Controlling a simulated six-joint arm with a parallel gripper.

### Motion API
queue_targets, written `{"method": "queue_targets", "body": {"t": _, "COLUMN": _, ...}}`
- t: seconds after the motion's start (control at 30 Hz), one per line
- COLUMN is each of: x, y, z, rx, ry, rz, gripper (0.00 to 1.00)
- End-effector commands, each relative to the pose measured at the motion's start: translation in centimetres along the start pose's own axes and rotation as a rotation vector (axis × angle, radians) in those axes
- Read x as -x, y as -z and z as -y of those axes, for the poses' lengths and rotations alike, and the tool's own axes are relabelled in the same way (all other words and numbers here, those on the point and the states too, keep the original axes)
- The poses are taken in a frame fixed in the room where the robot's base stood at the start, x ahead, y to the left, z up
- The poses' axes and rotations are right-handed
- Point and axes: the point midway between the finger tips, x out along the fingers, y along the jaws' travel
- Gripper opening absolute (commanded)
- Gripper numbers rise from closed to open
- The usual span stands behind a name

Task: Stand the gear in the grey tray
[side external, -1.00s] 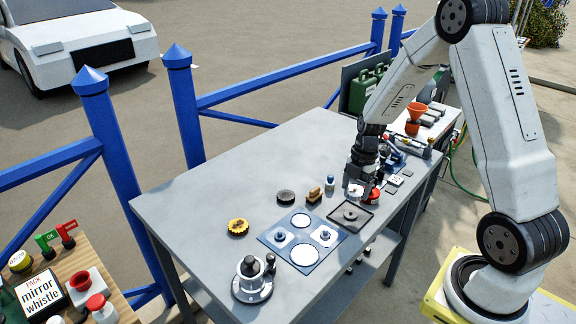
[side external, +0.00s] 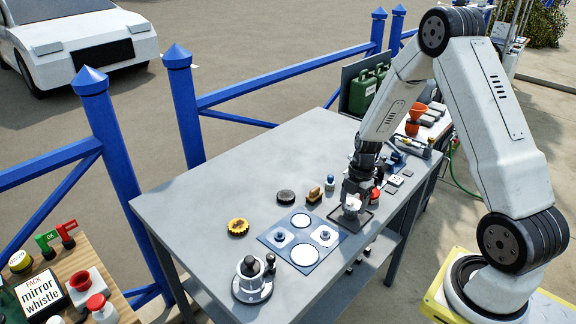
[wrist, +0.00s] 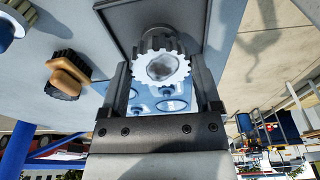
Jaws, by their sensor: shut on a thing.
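My gripper (side external: 353,203) is over the grey tray (side external: 364,224), near the table's right edge. It is shut on a pale gear (side external: 352,200). In the wrist view, the toothed face of the gear (wrist: 162,67) shows between the two fingers of my gripper (wrist: 163,80). A dark round piece (wrist: 158,36) shows just beyond the gear, over the tray (wrist: 120,25). I cannot tell whether the gear touches that piece or the tray floor. The arm hides much of the tray in the side view.
A blue mat (side external: 272,240) with white discs lies left of the tray. A wooden-handled brush (side external: 314,194), a small bottle (side external: 330,182), a dark puck (side external: 286,196) and a yellow toothed ring (side external: 238,227) stand nearby. A red round thing (side external: 375,195) is close behind my gripper.

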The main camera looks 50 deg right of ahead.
Motion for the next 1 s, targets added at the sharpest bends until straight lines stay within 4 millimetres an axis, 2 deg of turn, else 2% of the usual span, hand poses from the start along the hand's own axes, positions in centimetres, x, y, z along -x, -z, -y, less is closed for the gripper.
{"method": "queue_targets", "body": {"t": 0.27, "x": -0.78, "y": -0.12, "z": 0.02, "rx": 0.001, "ry": 0.000, "rz": 0.000, "gripper": 0.11}}
{"method": "queue_targets", "body": {"t": 1.0, "x": -0.79, "y": -0.11, "z": 0.02, "rx": 0.001, "ry": 0.000, "rz": 0.000, "gripper": 0.11}}
